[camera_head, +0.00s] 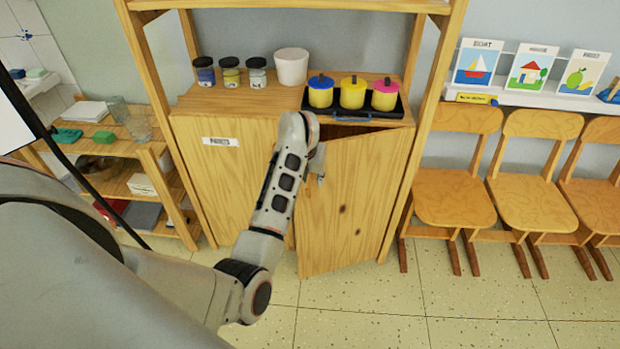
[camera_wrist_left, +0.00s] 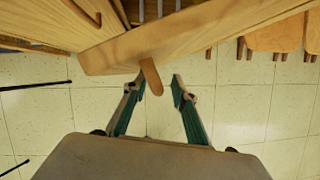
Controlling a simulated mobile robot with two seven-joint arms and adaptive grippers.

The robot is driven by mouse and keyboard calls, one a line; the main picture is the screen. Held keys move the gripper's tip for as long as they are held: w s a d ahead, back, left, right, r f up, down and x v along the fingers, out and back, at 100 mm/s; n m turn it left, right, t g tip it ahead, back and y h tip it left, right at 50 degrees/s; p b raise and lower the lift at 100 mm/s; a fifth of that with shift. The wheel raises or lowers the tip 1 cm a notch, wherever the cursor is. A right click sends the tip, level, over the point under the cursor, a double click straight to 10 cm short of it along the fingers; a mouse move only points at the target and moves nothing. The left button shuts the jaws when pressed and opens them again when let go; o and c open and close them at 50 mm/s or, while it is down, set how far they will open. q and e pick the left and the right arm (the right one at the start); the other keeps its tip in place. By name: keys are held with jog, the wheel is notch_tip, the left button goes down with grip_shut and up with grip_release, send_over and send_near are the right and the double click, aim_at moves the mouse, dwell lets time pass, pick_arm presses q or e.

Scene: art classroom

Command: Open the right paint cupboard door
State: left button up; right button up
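The right cupboard door (camera_head: 350,205) is plain wood and stands ajar, swung out from its left side, with a dark gap above its top edge. In the left wrist view the door's wooden edge (camera_wrist_left: 190,42) crosses the top of the picture. A rounded wooden handle (camera_wrist_left: 151,77) sticks out from it. My left gripper (camera_head: 318,168) is at the door's upper left and partly hidden by my arm. In the wrist view its two fingers (camera_wrist_left: 156,88) are apart, with the handle's end between them, nearer the left finger. My right gripper is not in view.
The left door (camera_head: 225,175) with a white label is shut. A dark tray (camera_head: 353,116) with several paint pots stands on the cupboard top. Chairs (camera_head: 452,190) line the right wall. A low shelf (camera_head: 120,185) stands left. The tiled floor (camera_head: 400,310) in front is clear.

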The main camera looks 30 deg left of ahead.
pick_arm(q)
jog(key=shift+s+a, duration=0.1)
jog(key=shift+a, duration=0.05)
jog(key=v, duration=1.2)
